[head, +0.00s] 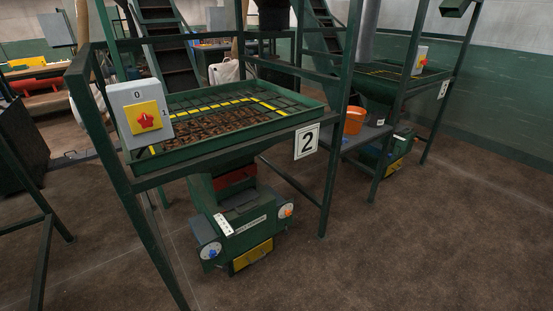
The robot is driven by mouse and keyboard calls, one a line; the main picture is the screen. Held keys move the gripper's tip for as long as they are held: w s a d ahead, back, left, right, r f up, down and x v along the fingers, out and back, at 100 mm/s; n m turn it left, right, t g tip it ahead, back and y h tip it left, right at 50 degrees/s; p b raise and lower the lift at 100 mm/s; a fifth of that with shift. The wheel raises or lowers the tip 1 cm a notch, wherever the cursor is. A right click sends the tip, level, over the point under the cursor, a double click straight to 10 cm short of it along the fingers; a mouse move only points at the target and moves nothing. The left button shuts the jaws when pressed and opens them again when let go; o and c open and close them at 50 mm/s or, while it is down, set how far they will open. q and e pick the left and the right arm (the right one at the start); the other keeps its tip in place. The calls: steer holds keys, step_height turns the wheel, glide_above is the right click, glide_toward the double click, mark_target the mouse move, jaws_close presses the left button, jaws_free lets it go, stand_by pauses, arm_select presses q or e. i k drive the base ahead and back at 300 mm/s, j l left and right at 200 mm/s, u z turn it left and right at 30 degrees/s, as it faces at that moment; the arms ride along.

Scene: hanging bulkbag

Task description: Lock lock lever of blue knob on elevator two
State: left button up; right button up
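Elevator two is the green frame and machine marked by a white sign with a "2" (307,141). Low on its green base unit (244,222) is a blue knob (211,253) on a round white dial, at the front left. The knob's lock lever is too small to make out, so its position cannot be told. An orange knob (286,211) on a similar white dial is at the right of the same unit. Neither of my grippers shows in the head view.
A grey switch box (139,113) with a red knob on yellow is on the frame's left post. A green tray (232,134) with a grid sits above the base unit. Frame legs flank the unit. An orange bucket (354,120) stands behind right. The brown floor in front is clear.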

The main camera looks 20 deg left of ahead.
mark_target(225, 268)
steer(key=u, duration=1.2)
